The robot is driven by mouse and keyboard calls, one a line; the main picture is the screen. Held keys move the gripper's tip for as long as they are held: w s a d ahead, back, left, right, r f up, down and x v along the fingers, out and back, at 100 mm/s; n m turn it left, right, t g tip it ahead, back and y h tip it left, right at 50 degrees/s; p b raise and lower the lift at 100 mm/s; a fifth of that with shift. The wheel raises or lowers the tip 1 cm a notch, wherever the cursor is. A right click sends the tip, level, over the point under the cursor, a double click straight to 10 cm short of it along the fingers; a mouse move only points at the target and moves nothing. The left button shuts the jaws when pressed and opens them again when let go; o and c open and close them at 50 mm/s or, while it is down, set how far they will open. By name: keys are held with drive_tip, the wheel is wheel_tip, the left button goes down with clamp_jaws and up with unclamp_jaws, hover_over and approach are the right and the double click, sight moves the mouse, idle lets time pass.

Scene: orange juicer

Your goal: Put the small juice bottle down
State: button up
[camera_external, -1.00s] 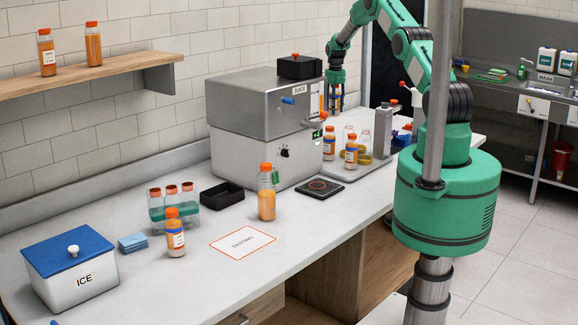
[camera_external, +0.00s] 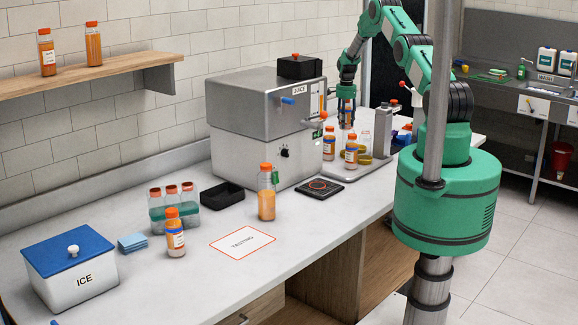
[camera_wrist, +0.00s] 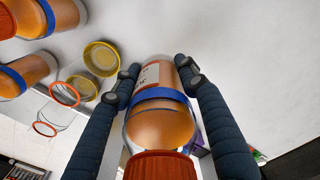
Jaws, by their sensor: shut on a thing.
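My gripper (camera_wrist: 160,85) is shut on a small juice bottle (camera_wrist: 158,125) with orange juice, a blue band, a white label and an orange-red cap. The cap is nearest the wrist camera, and the bottle's base points away towards the pale counter. In the external view my gripper (camera_external: 347,112) is low behind the standing bottles, to the right of the juicer, and the held bottle (camera_external: 348,108) is partly hidden by the fingers. I cannot tell whether its base touches the counter.
Other small juice bottles (camera_external: 351,152) (camera_external: 329,145) stand nearer the external camera. In the wrist view, bottles (camera_wrist: 30,75), an empty clear jar (camera_wrist: 62,100) and a yellow lid (camera_wrist: 102,58) are on the left. The counter (camera_wrist: 250,50) is clear on the right.

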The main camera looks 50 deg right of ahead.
drive_tip(key=shift+f, duration=2.55)
drive_tip(key=shift+f, duration=2.1)
drive_tip(key=shift+f, duration=0.15)
drive_tip(key=o, duration=1.4)
drive_tip(key=shift+r, duration=6.1)
